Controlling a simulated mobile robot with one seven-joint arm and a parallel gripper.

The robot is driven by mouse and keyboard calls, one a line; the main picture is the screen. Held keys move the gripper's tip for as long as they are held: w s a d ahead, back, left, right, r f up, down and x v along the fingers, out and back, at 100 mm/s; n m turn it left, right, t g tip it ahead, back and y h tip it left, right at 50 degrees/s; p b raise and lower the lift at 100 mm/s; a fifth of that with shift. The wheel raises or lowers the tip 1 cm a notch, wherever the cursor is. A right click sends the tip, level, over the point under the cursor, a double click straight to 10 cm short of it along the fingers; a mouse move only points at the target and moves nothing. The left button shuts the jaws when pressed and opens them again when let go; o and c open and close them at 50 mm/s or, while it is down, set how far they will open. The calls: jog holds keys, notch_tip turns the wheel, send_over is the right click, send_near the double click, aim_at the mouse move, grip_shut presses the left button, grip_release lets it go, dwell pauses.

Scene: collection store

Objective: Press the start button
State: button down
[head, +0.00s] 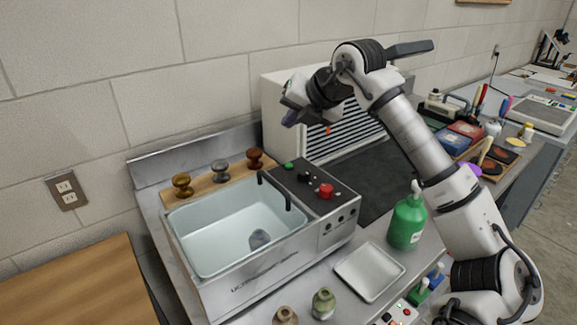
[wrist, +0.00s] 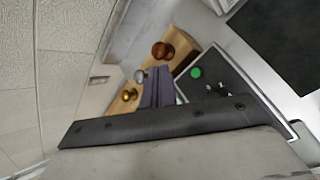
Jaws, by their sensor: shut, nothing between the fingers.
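The ultrasonic bath (head: 250,268) stands on the metal counter, with a dark control panel (head: 308,192) on its right side. A round green button (head: 289,165) sits at the panel's back end; it also shows in the wrist view (wrist: 196,72), just right of my fingers. A black knob (head: 304,177) and a red knob (head: 326,190) sit nearer the front. No label on the green button is readable. My gripper (head: 290,118) is shut and empty, above the back of the panel and apart from it. Its purple fingers (wrist: 158,85) partly hide the wooden strip in the wrist view.
Brass, grey and brown knob-shaped pieces (head: 220,171) stand on a wooden strip behind the basin. A white louvred cabinet (head: 280,105) stands behind the panel. A green pump bottle (head: 407,220), an empty tray (head: 369,270) and small jars (head: 323,303) are at the front right.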

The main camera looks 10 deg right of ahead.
jog(key=b, duration=0.5)
send_over(292, 169)
notch_tip(292, 169, down, 7)
jog(key=shift+f, duration=0.55)
jog(key=shift+f, duration=0.15)
dwell(1.2)
jog(key=shift+f+b, duration=0.3)
jog(key=shift+b, duration=0.3)
jog(key=shift+f+b, duration=0.4)
jog(key=shift+b, duration=0.05)
dwell(0.6)
jog(key=shift+r+p, duration=0.4)
jog(key=shift+r, duration=0.4)
